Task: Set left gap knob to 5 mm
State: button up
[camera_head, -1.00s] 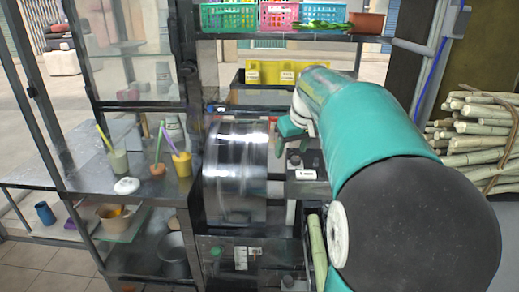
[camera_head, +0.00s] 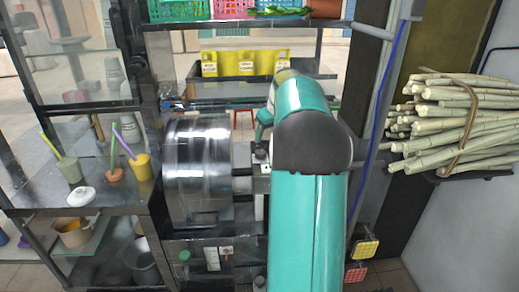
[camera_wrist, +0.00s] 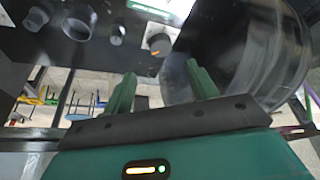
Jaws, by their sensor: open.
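In the wrist view, my gripper (camera_wrist: 162,84) is open, its two green fingers apart with nothing between them. A dark round knob (camera_wrist: 158,43) on a pale dial plate is above and between the fingertips, apart from them. More dark round knobs or studs, one at the upper left (camera_wrist: 78,22), sit on the same dark panel. I cannot tell which is the left gap knob, and no scale is legible. In the head view, a small dark knob (camera_head: 261,153) shows beside the drum; my arm hides much of the panel, and part of my gripper (camera_head: 263,120) shows just above it.
The shiny metal drum (camera_head: 197,172) is close left of my gripper and fills the upper right of the wrist view (camera_wrist: 240,50). A counter with cups (camera_head: 100,188) is at the left. Sugarcane (camera_head: 455,120) is stacked at the right. A yellow bin (camera_head: 245,64) stands behind.

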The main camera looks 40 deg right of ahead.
aim_at(260, 152)
jog(key=x, duration=0.9)
jog(key=c, duration=1)
